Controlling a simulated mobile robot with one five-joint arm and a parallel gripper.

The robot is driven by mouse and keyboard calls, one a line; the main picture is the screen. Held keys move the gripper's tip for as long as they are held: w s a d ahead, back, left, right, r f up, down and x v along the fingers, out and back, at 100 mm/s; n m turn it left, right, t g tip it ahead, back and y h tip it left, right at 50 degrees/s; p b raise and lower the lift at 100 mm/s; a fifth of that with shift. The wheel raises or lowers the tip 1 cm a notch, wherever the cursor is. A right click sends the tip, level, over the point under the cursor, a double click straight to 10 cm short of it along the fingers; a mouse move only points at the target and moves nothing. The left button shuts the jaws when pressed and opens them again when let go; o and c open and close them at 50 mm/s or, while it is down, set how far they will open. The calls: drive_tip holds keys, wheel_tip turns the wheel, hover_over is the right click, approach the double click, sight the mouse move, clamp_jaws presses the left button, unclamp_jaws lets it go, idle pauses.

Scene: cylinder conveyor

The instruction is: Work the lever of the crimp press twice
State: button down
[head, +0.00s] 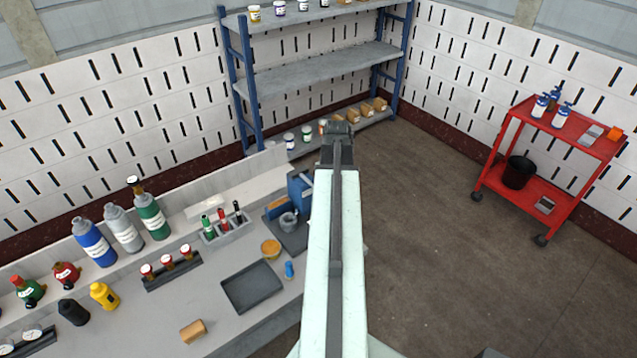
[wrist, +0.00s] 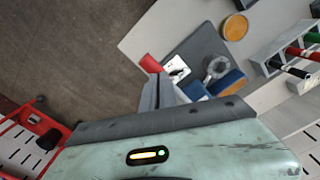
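The crimp press appears to be the blue-and-grey device (head: 301,188) on a dark base plate (head: 291,240) at the right end of the bench, partly hidden by my arm. In the wrist view its blue parts (wrist: 226,82), a round grey part (wrist: 217,68) and the dark plate (wrist: 203,45) show. A red piece (wrist: 151,64), perhaps the lever's grip, shows just beyond my fingertips; I cannot tell whether they touch. My gripper (wrist: 159,78) has its fingers close together and looks shut, with nothing clearly between them. In the head view my gripper (head: 337,132) points away past the press.
The bench (head: 215,285) holds a dark tray (head: 250,287), an orange-topped round tin (head: 271,249), a holder with markers (head: 226,230) and several bottles. A shelf rack (head: 320,70) stands behind. A red cart (head: 545,185) stands at right. The floor between is clear.

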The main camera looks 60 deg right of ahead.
wheel_tip(320, 180, up, 10)
drive_tip(key=p, duration=1.1)
drive_tip(key=shift+r, duration=0.25)
drive_tip(key=shift+w, duration=0.15)
